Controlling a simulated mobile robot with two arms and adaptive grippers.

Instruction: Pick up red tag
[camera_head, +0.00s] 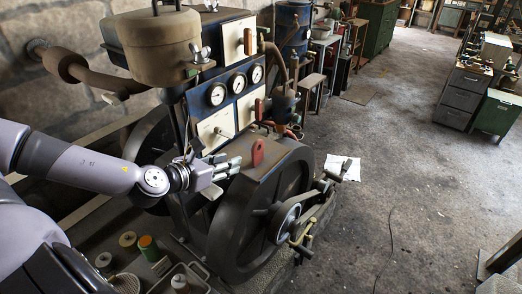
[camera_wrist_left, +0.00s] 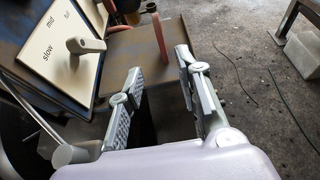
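The red tag (camera_head: 258,152) stands upright on the brown top of the engine housing, above the large dark flywheel. In the left wrist view the red tag (camera_wrist_left: 160,37) is a thin, edge-on strip just beyond the fingertips, in line with the gap between them. My left gripper (camera_head: 232,168) is to the left of the tag and apart from it. In the wrist view its two fingers (camera_wrist_left: 157,72) are spread with nothing between them. My right gripper is in neither view.
A panel with gauges (camera_head: 236,84) rises behind the gripper. A lever (camera_wrist_left: 85,45) sticks up from a white plate marked "slow", "mid" and "full". The flywheel (camera_head: 245,230) stands below the tag. Open floor (camera_head: 400,150) lies to the right.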

